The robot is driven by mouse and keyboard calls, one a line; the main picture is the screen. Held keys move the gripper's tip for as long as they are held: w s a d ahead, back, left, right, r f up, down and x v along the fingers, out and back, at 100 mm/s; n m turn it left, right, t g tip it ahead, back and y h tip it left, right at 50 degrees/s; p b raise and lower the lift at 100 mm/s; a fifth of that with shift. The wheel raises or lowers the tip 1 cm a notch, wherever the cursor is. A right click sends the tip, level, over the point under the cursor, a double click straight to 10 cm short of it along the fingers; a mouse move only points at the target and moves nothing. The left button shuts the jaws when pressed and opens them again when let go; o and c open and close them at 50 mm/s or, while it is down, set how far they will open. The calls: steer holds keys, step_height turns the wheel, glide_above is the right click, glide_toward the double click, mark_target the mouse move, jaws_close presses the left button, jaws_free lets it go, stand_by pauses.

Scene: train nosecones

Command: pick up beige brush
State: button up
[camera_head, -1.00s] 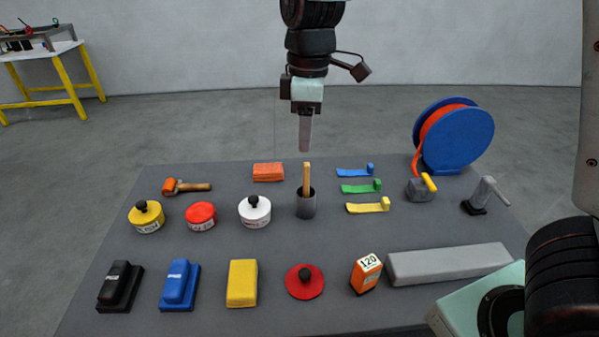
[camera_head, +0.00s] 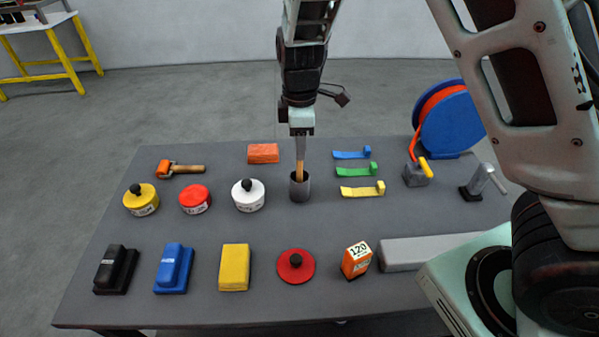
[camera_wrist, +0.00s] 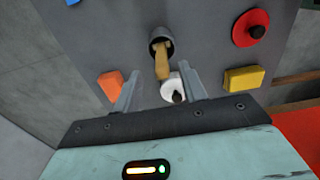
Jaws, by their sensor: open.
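The beige brush (camera_head: 300,170) stands in a dark grey cup (camera_head: 300,190) near the middle of the table, its handle sticking up out of the cup. In the wrist view the brush (camera_wrist: 162,62) rises from the cup (camera_wrist: 160,38) toward the camera. My gripper (camera_head: 301,155) points down directly above the cup, at the top of the handle. In the wrist view my gripper (camera_wrist: 160,90) has its two fingers wide apart, with the brush handle showing between and beyond them. Whether either finger touches the handle cannot be told.
A white round tin (camera_head: 248,195) stands close left of the cup. Blue, green and yellow (camera_head: 362,190) strips lie to its right. An orange block (camera_head: 263,153) lies behind left. Blue reel (camera_head: 450,130) stands at the back right. Yellow block (camera_head: 234,267) and red disc (camera_head: 296,267) lie in front.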

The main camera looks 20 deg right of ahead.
steer(key=p, duration=0.2)
glide_above(299, 182)
steer(key=shift+w+d+f, duration=0.15)
steer(key=shift+w+f, duration=0.05)
steer(key=shift+f, duration=1.25)
steer(key=shift+w+d+f, duration=0.1)
steer(key=shift+w+f, duration=0.05)
steer(key=shift+f, duration=1.25)
jaws_close()
